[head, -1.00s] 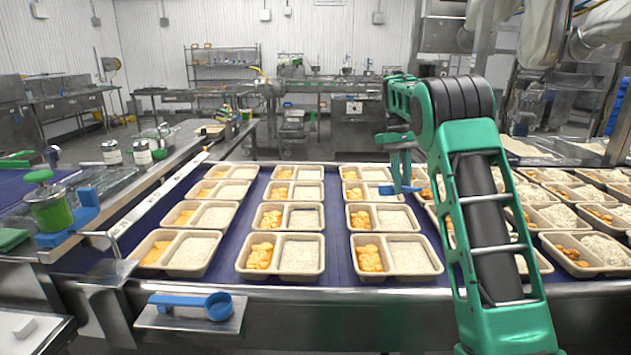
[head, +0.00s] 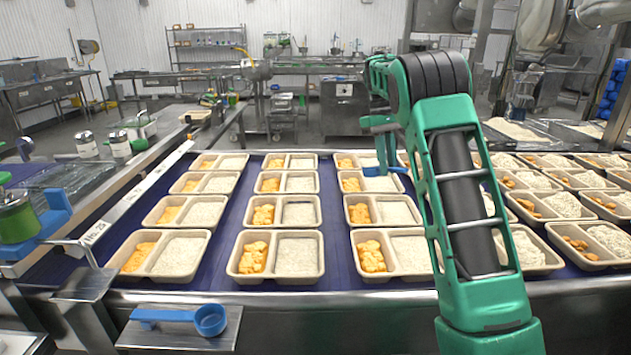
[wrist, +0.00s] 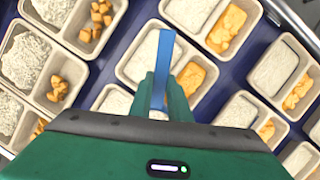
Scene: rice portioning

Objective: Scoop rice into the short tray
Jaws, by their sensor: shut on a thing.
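Beige two-part trays stand in rows, with orange food on the left and white rice on the right. In one middle-column tray (head: 283,226), the rice looks lower, with more bare wall showing, but I cannot be sure.
A second blue scoop (head: 208,319) lies on a metal ledge (head: 145,338) at the front left. More filled trays stand on the right, with bulk rice (head: 513,128) behind them. Jars (head: 120,143) stand on the left counter. The dark blue belt (head: 232,215) shows between tray columns.

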